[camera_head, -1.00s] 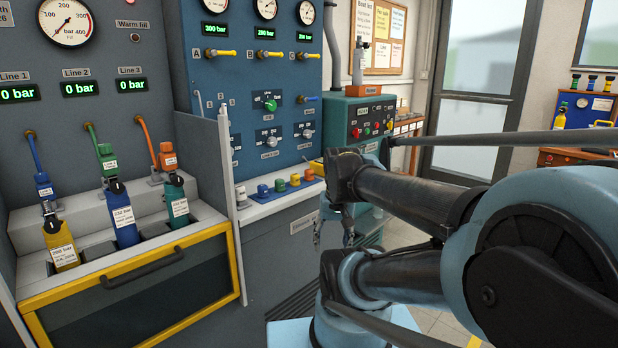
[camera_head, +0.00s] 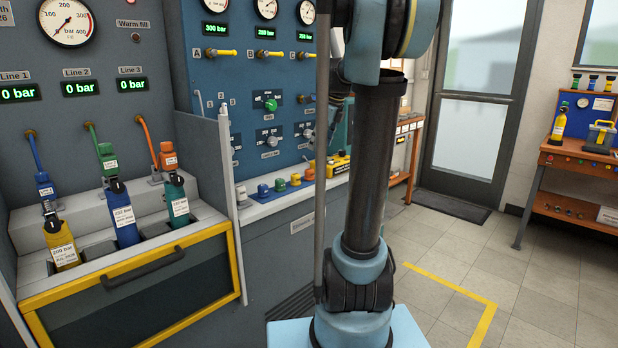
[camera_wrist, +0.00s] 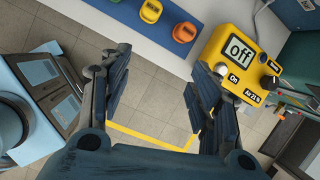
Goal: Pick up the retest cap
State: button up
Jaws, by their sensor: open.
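A row of coloured caps stands on the white ledge of the blue panel in the head view: a pale one (camera_head: 241,195), a blue one (camera_head: 263,190), a green one (camera_head: 280,185), a yellow one (camera_head: 295,180) and an orange one (camera_head: 309,173). I cannot tell which is the retest cap. In the wrist view the yellow cap (camera_wrist: 151,11) and orange cap (camera_wrist: 184,32) lie beyond the fingertips, near the top edge. My gripper (camera_wrist: 158,85) is open and empty, with floor showing between its fingers. In the head view my arm mostly hides it.
A yellow meter reading "off" (camera_wrist: 238,52) sits beside the orange cap, close to my right finger in the wrist view. Three bottles, including a blue one (camera_head: 122,220), stand in the yellow-framed bin (camera_head: 160,262) at left. Floor at right is clear.

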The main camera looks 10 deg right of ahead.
jog(key=w+d+r+m, duration=0.1)
jog(key=w+m, duration=0.2)
jog(key=w, duration=0.2)
send_over(310, 169)
jog(key=s+d, duration=0.1)
jog(key=s, duration=0.1)
jog(key=shift+m, duration=0.3)
jog(key=f, duration=0.9)
jog(key=shift+w+f, duration=0.2)
jog(key=shift+f, duration=0.15)
jog(key=shift+x, duration=3.3)
jog(key=shift+s, duration=0.1)
jog(key=c, duration=1.1)
